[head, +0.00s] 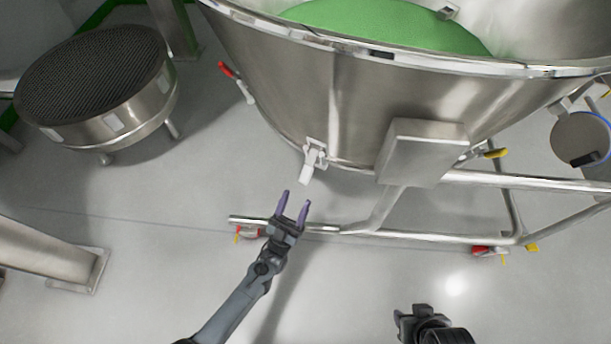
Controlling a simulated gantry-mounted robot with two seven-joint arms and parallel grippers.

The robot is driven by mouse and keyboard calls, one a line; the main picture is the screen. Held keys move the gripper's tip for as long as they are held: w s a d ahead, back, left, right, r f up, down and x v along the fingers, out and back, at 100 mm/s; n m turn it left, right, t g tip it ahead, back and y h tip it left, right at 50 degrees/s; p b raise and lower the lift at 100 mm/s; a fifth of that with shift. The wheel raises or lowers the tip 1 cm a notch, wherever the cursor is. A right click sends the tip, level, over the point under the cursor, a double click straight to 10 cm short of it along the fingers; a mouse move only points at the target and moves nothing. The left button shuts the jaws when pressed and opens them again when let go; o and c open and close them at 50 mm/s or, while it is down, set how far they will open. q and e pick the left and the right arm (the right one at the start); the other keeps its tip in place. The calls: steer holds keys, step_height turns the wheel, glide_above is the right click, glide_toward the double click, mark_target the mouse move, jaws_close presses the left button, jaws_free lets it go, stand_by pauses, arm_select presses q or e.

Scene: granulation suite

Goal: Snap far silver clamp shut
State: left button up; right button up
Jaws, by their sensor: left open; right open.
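A large steel vessel (290,75) fills the upper middle and right. A pale silver clamp (313,160) sits on its lower edge, its lever hanging down and outward from the wall. A small bracket-like silver part (448,11) shows at the vessel's far rim; I cannot tell whether it is a clamp. My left gripper (296,200) is open and empty, its two purple fingers pointing up at the pale clamp, just below its lever and apart from it in the picture. My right gripper (408,322) is at the bottom, well below the vessel; its fingers are hard to make out.
A red-handled lever (236,80) is on the vessel's left side. A steel box (422,152) juts out right of the pale clamp. The trolley frame (375,236) has tubes and casters beneath. A round sieve (95,85) stands upper left. Green material (395,27) lies in the vessel.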

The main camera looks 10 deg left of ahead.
mark_target(308, 166)
arm_select(q)
steer(key=b+x, duration=0.2)
steer(key=x, duration=0.7)
steer(key=shift+w+r, duration=0.2)
steer(key=shift+c, duration=0.4)
jaws_close()
